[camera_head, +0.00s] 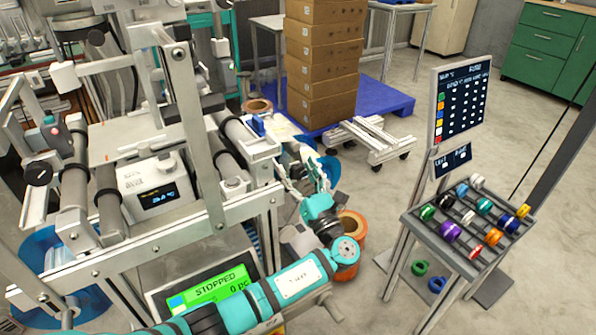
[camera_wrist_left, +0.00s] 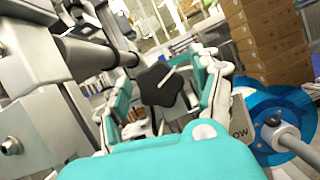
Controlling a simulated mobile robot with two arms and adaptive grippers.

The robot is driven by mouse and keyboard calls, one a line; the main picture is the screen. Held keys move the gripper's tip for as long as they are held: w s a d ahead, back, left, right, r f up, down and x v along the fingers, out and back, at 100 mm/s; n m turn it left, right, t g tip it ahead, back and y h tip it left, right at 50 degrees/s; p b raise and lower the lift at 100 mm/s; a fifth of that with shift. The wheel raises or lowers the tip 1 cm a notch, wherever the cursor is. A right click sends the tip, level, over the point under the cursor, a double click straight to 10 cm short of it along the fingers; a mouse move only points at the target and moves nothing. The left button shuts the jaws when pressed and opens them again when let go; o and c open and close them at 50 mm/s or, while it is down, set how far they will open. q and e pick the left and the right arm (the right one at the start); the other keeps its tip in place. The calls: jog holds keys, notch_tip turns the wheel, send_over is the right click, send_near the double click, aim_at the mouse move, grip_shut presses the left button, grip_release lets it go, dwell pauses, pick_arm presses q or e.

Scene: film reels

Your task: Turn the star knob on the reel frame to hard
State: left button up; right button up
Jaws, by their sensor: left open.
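The star knob (camera_wrist_left: 162,85) is black, with several lobes and a pale line across its face, and it shows in the left wrist view. It sits between the two spread fingers of my left gripper (camera_wrist_left: 165,92), with visible gaps on both sides. In the head view my left gripper (camera_head: 300,170) reaches to the right side of the reel frame (camera_head: 210,160); the knob cannot be made out there. No hard or soft marking is readable. My right gripper is not in view.
A blue reel (camera_wrist_left: 275,115) on a grey shaft is close to the right of my left gripper. A control box (camera_head: 160,190) and a green "STOPPED" screen (camera_head: 215,287) are on the machine. Cardboard boxes (camera_head: 325,60) stand behind; a rack of coloured rolls (camera_head: 470,230) stands right.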

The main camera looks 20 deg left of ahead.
pick_arm(q)
jog(key=v, duration=1.2)
